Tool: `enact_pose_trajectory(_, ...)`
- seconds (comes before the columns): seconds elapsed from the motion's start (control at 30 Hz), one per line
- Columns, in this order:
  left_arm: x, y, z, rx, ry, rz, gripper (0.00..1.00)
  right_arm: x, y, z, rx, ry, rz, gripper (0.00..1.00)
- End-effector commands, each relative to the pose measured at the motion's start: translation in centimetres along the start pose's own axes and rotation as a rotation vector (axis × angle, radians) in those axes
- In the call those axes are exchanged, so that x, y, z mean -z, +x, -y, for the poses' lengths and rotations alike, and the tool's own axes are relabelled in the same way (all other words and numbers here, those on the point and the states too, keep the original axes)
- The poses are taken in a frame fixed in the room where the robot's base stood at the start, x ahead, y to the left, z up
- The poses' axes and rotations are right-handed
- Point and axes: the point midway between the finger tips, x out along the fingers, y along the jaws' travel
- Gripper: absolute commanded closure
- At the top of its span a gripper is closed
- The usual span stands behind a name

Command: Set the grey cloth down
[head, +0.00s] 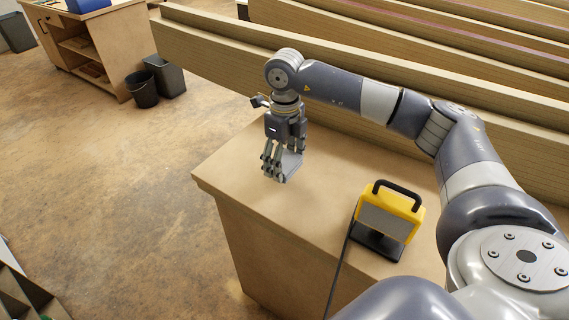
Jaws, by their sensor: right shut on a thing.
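My right gripper (277,170) points down over the far left part of the wooden bench top (325,198). It is shut on the grey cloth (289,167), a small flat grey piece between and beside the fingers. The fingers hide part of the cloth. The cloth is at or just above the bench top; I cannot tell whether it touches. My left gripper is not in view.
A yellow work lamp (389,220) with a black handle and cable stands on the bench, right of the gripper. Long laminated beams (220,48) run behind the bench. Bins (143,90) and a cabinet (100,45) stand at the far left. Bench top between gripper and lamp is clear.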

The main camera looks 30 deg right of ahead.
Motion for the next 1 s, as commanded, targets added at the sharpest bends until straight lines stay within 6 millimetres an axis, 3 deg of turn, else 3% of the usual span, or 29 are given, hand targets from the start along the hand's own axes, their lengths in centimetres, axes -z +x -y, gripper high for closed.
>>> enact_pose_trajectory(0.17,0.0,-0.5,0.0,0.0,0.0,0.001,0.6,-0.8,0.0,0.9,-0.001,0.001,0.0,0.51)
enact_pose_trajectory(0.4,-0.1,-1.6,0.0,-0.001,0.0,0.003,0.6,-0.6,3.4,0.8,-0.001,0.0,0.0,0.51)
enact_pose_trajectory(0.8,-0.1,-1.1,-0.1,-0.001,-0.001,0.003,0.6,-0.6,4.2,0.8,0.0,0.0,0.0,0.51)
enact_pose_trajectory(0.83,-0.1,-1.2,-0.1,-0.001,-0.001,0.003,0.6,-0.6,4.0,0.8,0.0,0.0,0.001,0.24)
enact_pose_trajectory(0.9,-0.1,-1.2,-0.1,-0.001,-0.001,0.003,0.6,-0.6,4.0,0.8,0.0,0.0,0.0,0.09)
enact_pose_trajectory(1.0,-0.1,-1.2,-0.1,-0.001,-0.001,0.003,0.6,-0.6,4.0,0.8,0.0,0.0,0.0,0.09)
